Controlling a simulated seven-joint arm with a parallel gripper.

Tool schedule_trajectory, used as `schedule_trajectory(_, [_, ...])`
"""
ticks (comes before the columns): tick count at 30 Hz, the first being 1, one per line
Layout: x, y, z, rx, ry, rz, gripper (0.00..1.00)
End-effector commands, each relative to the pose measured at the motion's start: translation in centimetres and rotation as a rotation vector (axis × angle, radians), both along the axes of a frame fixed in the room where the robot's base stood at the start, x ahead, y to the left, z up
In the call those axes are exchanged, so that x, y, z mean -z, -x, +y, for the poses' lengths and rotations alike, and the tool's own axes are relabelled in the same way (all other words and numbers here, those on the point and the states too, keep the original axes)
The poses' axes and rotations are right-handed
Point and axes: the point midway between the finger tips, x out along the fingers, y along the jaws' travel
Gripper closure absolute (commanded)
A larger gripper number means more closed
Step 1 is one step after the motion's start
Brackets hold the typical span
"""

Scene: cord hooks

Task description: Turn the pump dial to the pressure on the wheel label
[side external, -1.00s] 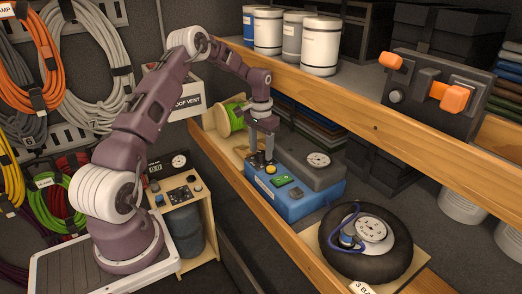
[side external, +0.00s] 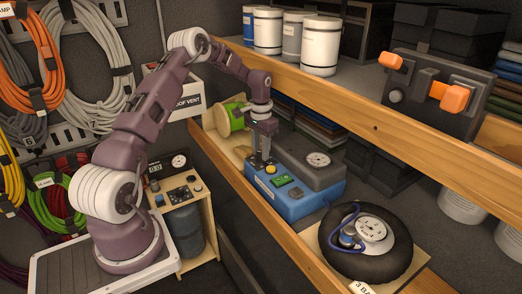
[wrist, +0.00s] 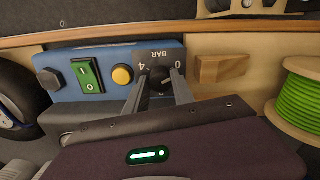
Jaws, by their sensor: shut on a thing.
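The blue pump (side external: 310,204) stands on the wooden shelf, and its front face (wrist: 107,62) shows in the wrist view. Its dark dial (wrist: 160,80) sits under a plate marked BAR, with 4 and 0 readable upside down. My gripper (wrist: 159,88) is shut on the dial, one finger on each side. The fingers hide much of the dial and scale, so I cannot tell its exact setting. In the side view my gripper (side external: 262,160) points down onto the pump's left end. The wheel (side external: 340,262) lies flat at right, with a white label (side external: 364,288) reading "3 BA", partly cut off.
Beside the dial are a yellow button (wrist: 122,76) and a green switch (wrist: 86,76). A wooden block (wrist: 221,68) and a green cord spool (wrist: 305,97) stand close by. An upper shelf beam (side external: 380,128) runs above the pump. A blue hose (side external: 349,222) lies on the wheel.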

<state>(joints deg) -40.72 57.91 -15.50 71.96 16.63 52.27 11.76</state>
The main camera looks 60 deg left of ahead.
Motion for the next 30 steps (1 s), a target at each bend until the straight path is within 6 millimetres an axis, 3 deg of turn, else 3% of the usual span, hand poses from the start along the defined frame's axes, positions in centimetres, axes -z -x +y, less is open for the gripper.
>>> schedule_trajectory(30, [-0.09,-0.03,0.23,0.925,-0.001,0.000,1.00])
